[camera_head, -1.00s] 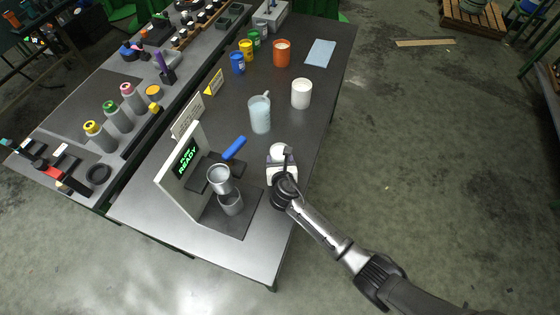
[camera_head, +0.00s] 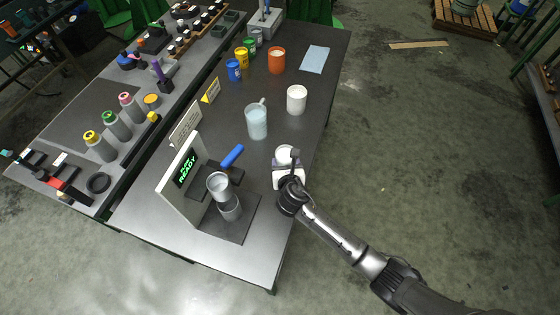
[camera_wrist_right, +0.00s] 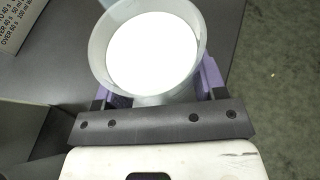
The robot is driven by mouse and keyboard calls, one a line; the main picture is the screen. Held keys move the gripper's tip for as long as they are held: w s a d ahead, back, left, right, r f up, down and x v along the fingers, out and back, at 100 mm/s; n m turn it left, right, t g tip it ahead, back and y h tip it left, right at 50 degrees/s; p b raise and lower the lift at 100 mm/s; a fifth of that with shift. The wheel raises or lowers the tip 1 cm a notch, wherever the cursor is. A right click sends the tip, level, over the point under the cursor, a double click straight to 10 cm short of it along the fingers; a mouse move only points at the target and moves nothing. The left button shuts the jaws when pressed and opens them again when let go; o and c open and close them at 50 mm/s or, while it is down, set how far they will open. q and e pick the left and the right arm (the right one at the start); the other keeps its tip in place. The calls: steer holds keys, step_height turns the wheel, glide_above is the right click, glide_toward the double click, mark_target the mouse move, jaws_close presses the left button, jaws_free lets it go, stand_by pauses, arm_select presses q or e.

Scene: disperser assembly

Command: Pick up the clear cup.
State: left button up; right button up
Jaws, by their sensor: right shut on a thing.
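My right gripper (camera_head: 285,161) is shut on the clear cup (camera_head: 284,154), near the right edge of the dark table. In the right wrist view the cup (camera_wrist_right: 104,48) has a thin, greyish see-through wall and is filled with something white. The purple fingers (camera_wrist_right: 212,78) stand on both sides of it. The cup is upright or nearly so; its base is hidden, so I cannot tell whether it touches the table. My left gripper is not in view.
A light-blue handled beaker (camera_head: 257,123) stands just behind the held cup. A white cup (camera_head: 297,99) and an orange cup (camera_head: 277,60) stand farther back. The dispensing machine (camera_head: 180,180) with metal cups is at the left. Free floor lies to the right.

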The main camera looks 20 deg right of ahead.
steer(key=s+d+r+p, duration=0.1)
steer(key=s+d+r, duration=0.3)
steer(key=s, duration=0.2)
steer(key=shift+s+d+r+p, duration=0.15)
steer(key=shift+s+r+p, duration=0.2)
steer(key=shift+r, duration=0.05)
stand_by(0.4)
steer(key=shift+s, duration=0.1)
stand_by(0.4)
steer(key=shift+r, duration=0.15)
